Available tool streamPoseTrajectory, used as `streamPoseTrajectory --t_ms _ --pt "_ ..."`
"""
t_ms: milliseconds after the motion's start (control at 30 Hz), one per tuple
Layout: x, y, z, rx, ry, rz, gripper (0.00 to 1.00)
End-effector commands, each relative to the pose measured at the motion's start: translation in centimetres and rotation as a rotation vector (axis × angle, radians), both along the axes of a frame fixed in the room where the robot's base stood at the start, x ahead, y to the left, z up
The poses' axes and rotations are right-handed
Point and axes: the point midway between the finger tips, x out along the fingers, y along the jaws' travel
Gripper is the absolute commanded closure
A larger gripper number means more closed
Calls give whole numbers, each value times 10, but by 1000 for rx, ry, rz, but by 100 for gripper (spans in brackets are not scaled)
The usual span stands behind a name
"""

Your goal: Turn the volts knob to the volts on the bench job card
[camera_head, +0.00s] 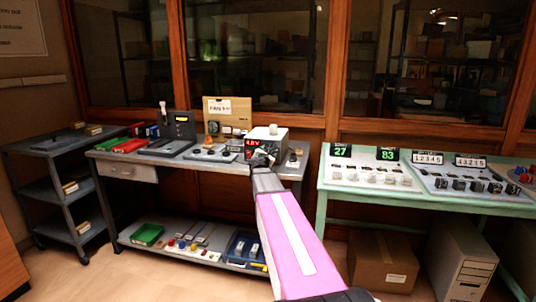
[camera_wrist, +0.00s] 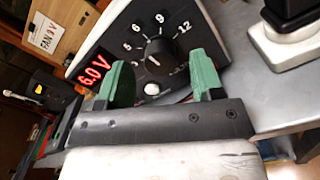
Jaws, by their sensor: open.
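The volts supply box (camera_head: 273,138) stands on the grey bench, with a red lit display on its front. In the wrist view its black panel is tilted, and the red display (camera_wrist: 94,71) reads 6.0V. In the head view my gripper (camera_head: 261,157) covers part of the panel. The job card (camera_head: 219,107) reads FAN and V; its number is hard to read.
A dark stand (camera_head: 179,126) and trays are to the left on the bench (camera_head: 112,156). A dark-topped item (camera_wrist: 287,30) stands close right of the supply. A green table (camera_head: 333,178) with panels is farther right.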

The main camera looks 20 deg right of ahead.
Motion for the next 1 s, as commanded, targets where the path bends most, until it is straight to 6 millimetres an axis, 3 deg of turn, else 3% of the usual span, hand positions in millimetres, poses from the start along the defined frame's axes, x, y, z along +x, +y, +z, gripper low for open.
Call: streamPoseTrajectory --t_ms 100,367,467,533,1000 --pt "9 -6 0 0 0 0 40" --pt "9 -7 0 0 0 0 40" --pt "9 -7 0 0 0 0 66" --pt "9 -7 0 1 -1 0 88" --pt "9 -7 0 72 -48 -1 89"
